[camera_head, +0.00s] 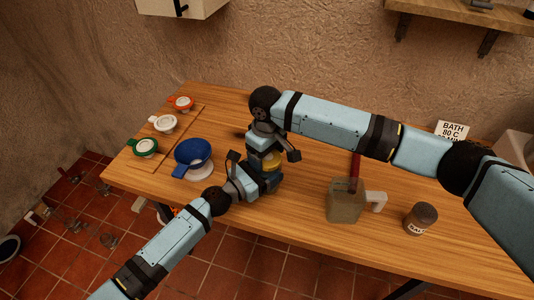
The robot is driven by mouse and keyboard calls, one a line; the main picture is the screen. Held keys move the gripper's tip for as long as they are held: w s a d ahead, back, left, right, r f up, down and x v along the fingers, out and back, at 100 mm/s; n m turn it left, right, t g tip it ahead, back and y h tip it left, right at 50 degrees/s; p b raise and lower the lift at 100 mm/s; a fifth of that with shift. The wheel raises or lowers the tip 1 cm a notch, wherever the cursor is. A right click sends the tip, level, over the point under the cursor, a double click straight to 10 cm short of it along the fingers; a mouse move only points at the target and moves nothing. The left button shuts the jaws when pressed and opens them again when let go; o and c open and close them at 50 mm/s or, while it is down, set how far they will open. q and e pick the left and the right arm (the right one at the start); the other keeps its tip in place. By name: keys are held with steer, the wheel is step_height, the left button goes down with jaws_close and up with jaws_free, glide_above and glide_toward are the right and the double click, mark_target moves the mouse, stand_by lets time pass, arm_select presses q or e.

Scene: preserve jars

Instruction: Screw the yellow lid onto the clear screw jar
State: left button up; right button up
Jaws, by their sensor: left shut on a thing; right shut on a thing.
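The yellow lid (272,164) shows as a small yellow patch between my two grippers near the middle of the table. My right gripper (268,148) comes down from above and is shut on the lid. My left gripper (258,181) reaches in from the front left, lower down, and is shut on the clear screw jar. The jar is mostly hidden by the grippers, so I cannot tell how the lid sits on its rim.
A blue funnel-like thing (192,152) stands on the left, near a board with orange (181,103), white (164,124) and green (145,147) pieces. A square greenish container (345,203) and brown jar (421,218) stand right. A sign (452,131) stands behind.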

arm_select(q)
steer(key=shift+r, duration=0.1)
arm_select(e)
steer(key=shift+f, duration=0.4)
arm_select(q)
steer(key=shift+s+d+r, duration=0.1)
steer(key=shift+d+r, duration=0.1)
steer(key=shift+d, duration=0.05)
arm_select(e)
steer(key=shift+s+f, duration=0.1)
steer(key=shift+f, duration=0.4)
arm_select(q)
steer(key=shift+a, duration=0.1)
arm_select(e)
steer(key=shift+r, duration=0.3)
steer(key=shift+r, duration=0.3)
stand_by(0.4)
arm_select(q)
steer(key=shift+a+f, duration=0.1)
steer(key=shift+f, duration=0.1)
arm_select(e)
steer(key=shift+r, duration=0.3)
steer(key=shift+f, duration=0.4)
stand_by(0.3)
